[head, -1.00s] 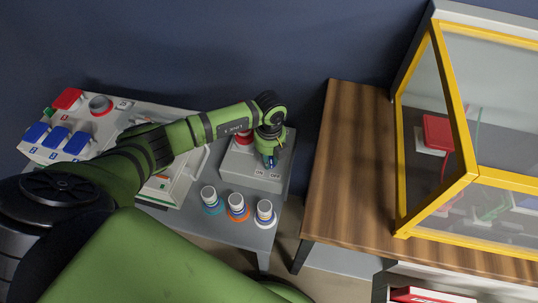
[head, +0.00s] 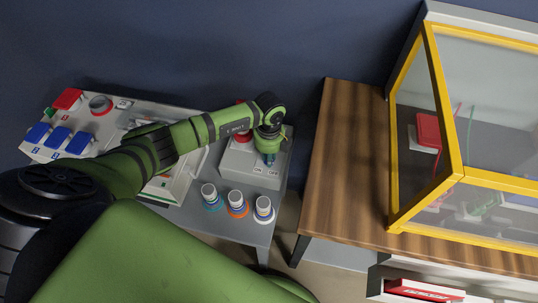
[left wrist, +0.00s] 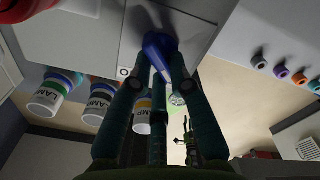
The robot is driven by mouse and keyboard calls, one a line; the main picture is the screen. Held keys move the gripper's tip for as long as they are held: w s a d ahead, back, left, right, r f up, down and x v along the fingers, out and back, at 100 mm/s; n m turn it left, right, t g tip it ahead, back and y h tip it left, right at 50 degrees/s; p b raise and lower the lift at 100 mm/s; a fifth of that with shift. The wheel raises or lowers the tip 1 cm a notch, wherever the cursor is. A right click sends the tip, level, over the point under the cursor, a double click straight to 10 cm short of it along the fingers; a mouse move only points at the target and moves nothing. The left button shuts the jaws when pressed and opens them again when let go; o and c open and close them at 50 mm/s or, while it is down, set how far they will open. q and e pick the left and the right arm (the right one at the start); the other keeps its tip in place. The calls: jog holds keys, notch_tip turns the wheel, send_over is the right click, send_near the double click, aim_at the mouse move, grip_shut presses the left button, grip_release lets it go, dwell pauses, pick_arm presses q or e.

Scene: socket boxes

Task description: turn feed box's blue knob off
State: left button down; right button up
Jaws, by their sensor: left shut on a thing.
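The feed box (head: 240,163), a pale grey box with ON and OFF labels on its top, stands on the grey table under my left arm. Its blue knob shows in the left wrist view (left wrist: 158,45), with a pale pointer line on it. My left gripper (head: 268,158) points down at the knob and is shut on it; its fingers also show in the left wrist view (left wrist: 160,70), one on each side of the knob. My gripper hides much of the knob in the head view, and I cannot tell which label it points to. My right gripper is not in view.
Three white canisters with coloured rings (head: 237,201) stand in front of the feed box. A larger panel with blue switches (head: 55,138) is at left, partly under my arm. A yellow-framed clear case (head: 448,150) stands on the wooden table (head: 340,170) at right.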

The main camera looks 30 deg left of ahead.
pick_arm(q)
jog(key=c, duration=1.1)
grip_release()
jog(key=shift+c, duration=0.2)
notch_tip(320, 180, up, 12)
